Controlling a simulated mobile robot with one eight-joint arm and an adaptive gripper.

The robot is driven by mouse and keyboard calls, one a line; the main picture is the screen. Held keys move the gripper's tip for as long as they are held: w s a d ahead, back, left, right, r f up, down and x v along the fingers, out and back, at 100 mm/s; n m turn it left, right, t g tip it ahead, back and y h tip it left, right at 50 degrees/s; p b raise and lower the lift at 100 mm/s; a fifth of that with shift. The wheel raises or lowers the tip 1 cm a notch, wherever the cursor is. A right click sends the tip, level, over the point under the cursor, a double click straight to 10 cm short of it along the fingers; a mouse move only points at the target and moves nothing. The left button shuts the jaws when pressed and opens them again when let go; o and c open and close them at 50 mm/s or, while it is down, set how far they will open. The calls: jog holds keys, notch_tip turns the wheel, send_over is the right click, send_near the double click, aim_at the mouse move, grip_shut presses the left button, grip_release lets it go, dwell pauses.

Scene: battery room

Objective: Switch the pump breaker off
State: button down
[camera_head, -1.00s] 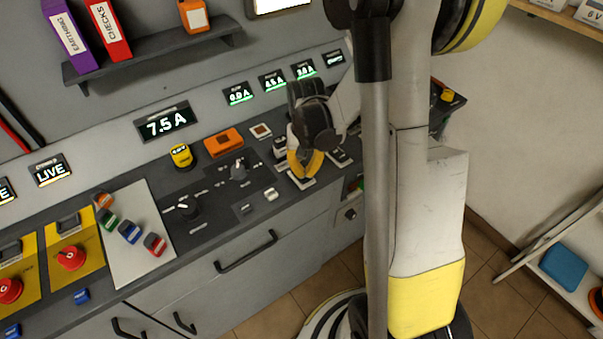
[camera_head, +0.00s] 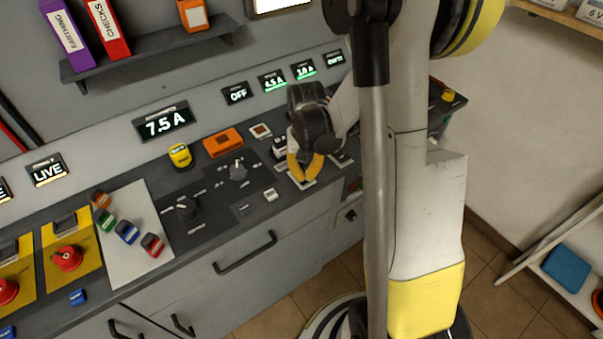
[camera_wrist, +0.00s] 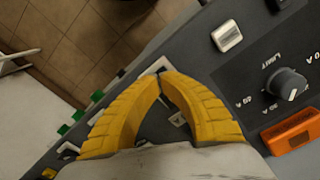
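My gripper (camera_head: 303,181) is over the right part of the console, low at a white-plated breaker switch (camera_head: 291,178). In the wrist view its two yellow fingers (camera_wrist: 160,76) meet at the tips, with no object seen held between them. Another breaker switch (camera_head: 342,158) is just right of the gripper. The leftmost small display above (camera_head: 237,93) reads OFF. I cannot read which switch is labelled pump.
Displays reading about 4.5 A (camera_head: 272,81) and 3.0 A (camera_head: 303,70) are lit green. A grey knob (camera_head: 238,171), a white button (camera_head: 271,195) and an orange block (camera_head: 222,143) are left of the gripper. A large display (camera_head: 165,121) reads 7.5 A.

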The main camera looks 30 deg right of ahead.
jog(key=shift+r+p, duration=2.45)
jog(key=shift+r, duration=1.1)
